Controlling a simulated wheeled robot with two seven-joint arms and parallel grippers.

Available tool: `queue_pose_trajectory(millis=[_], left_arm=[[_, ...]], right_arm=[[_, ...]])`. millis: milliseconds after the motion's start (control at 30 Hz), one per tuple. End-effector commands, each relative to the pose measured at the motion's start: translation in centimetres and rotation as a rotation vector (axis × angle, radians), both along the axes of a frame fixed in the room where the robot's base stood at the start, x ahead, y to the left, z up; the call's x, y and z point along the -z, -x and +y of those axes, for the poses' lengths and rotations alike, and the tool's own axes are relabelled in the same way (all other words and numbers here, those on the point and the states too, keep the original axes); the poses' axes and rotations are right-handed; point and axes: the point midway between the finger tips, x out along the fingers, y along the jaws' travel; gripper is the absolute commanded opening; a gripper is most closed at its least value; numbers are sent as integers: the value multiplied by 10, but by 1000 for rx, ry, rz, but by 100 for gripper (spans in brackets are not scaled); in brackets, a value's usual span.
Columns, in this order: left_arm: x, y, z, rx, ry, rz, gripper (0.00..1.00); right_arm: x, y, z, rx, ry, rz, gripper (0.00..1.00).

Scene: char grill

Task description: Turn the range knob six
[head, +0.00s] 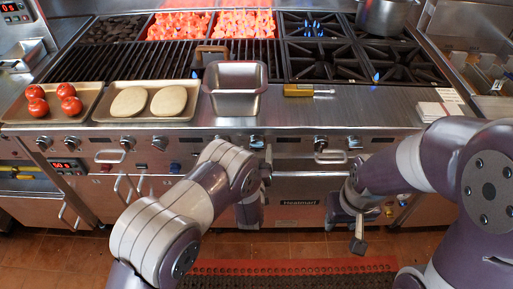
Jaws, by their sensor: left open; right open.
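The range (370,117) spans the view, with a row of round metal knobs along its front panel. Several knobs show, including one left of centre (160,143), one near the middle (256,142) and two to the right (321,144), (355,142). I cannot tell which is knob six; no numbers are readable. My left gripper (250,208) is open, below the middle knobs and partly hidden by my wrist. My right gripper (347,226) is open and empty, hanging below the right knobs, in front of the lower range front. Neither visibly holds a knob.
Trays with tomatoes (52,118) and patties (112,101), a metal pan (236,104) and a yellow-handled tool (299,90) sit on the front ledge. Oven handles (109,157) stick out below the knobs. A red mat (290,268) lies on the floor.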

Motion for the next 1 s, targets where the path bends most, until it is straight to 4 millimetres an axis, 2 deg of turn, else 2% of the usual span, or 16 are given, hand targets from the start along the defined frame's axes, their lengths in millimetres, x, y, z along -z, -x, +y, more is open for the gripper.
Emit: queue_pose_trajectory(millis=[133,400,433,500,600,1000], left_arm=[[0,-17,-1,0,1,1,77],[0,-20,-2,1,0,1,77],[0,-20,-2,1,0,1,73],[0,-20,-2,1,0,1,51],[0,-20,-2,1,0,2,22],[1,-20,-2,0,-68,2,23]], right_arm=[[0,0,0,0,0,0,43],[0,0,0,0,0,0,43],[0,0,0,0,0,0,43],[0,0,0,0,0,0,43],[0,0,0,0,0,0,43],[2,0,0,0,0,0,43]])
